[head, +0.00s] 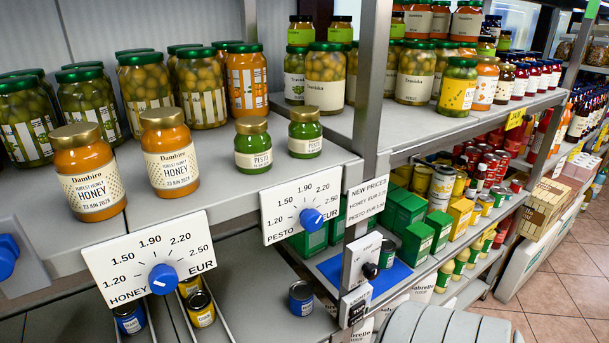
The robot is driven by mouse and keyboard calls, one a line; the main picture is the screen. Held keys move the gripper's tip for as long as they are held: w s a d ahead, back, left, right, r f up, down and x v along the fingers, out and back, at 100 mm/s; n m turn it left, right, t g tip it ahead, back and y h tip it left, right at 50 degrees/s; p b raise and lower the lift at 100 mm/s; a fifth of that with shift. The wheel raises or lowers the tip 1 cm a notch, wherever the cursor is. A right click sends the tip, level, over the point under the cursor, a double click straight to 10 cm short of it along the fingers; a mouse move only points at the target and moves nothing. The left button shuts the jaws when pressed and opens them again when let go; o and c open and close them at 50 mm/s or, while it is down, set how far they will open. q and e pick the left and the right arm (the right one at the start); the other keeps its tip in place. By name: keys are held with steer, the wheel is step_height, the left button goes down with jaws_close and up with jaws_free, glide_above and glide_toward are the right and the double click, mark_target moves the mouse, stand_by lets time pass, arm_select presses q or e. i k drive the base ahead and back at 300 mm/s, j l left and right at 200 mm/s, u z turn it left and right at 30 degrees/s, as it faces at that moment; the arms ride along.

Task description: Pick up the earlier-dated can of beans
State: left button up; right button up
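Several small cans stand on the lower shelf, under the honey shelf. A blue can (130,316) stands in the left lane, below the honey dial. A yellow can (200,308) stands in the lane to its right, with another yellow can (189,287) behind it. A single dark blue can (301,298) stands apart, further right. The can labels and any dates are too small to read, so I cannot tell which hold beans. Neither of my grippers is in view.
Above are two honey jars (171,152) and two pesto jars (253,146). The honey dial (163,278) and pesto dial (311,218) hang on the shelf edge, partly overhanging the lower shelf. A post (371,90) stands right. Bare shelf surrounds the single blue can.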

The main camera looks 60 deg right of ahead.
mark_target(302, 291)
steer(key=z, duration=1.65)
steer(key=l+z, duration=0.15)
